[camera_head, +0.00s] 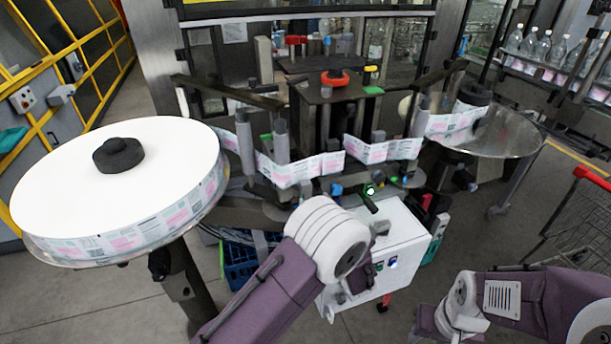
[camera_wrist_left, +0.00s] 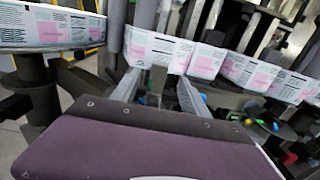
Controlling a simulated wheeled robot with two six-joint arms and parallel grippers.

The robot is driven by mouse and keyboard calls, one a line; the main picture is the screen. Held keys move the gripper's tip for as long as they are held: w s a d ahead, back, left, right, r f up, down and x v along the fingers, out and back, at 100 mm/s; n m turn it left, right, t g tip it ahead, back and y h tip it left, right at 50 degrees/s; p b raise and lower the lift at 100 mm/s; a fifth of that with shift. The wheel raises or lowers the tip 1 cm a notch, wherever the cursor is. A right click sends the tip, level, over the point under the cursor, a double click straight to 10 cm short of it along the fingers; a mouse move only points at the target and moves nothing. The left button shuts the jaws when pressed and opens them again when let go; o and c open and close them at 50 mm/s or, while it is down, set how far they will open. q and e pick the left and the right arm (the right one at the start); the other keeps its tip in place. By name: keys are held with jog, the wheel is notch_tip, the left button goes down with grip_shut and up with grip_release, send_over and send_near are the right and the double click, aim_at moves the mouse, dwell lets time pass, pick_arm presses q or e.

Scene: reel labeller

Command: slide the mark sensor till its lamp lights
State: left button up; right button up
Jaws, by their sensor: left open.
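A small dark fitting with a glowing green lamp (camera_head: 369,189) sits below the label strip, above the white box; I take it for the mark sensor, but its body is too small to tell clearly. The label strip (camera_head: 290,172) runs from the big reel past the rollers. My left gripper (camera_wrist_left: 174,92) is open, its grey fingers reaching toward the strip with nothing seen between them. In the head view my left wrist hides it. My right arm is at lower right, its gripper out of view.
The large white label reel (camera_head: 70,185) stands at left, and a clear disc (camera_head: 505,130) at right. A white control box (camera_head: 375,255) with lit buttons is beside my left wrist. A blue crate (camera_head: 240,265) is below, and a cart (camera_head: 580,215) stands at far right.

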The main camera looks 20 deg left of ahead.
aim_at(306, 187)
pick_arm(q)
jog(key=p+x, duration=0.2)
jog(key=x, duration=0.6)
jog(key=shift+s+p, duration=0.1)
jog(key=shift+p, duration=0.2)
jog(key=shift+w+a, duration=0.3)
jog(key=shift+w, duration=0.15)
grip_shut()
dwell(0.5)
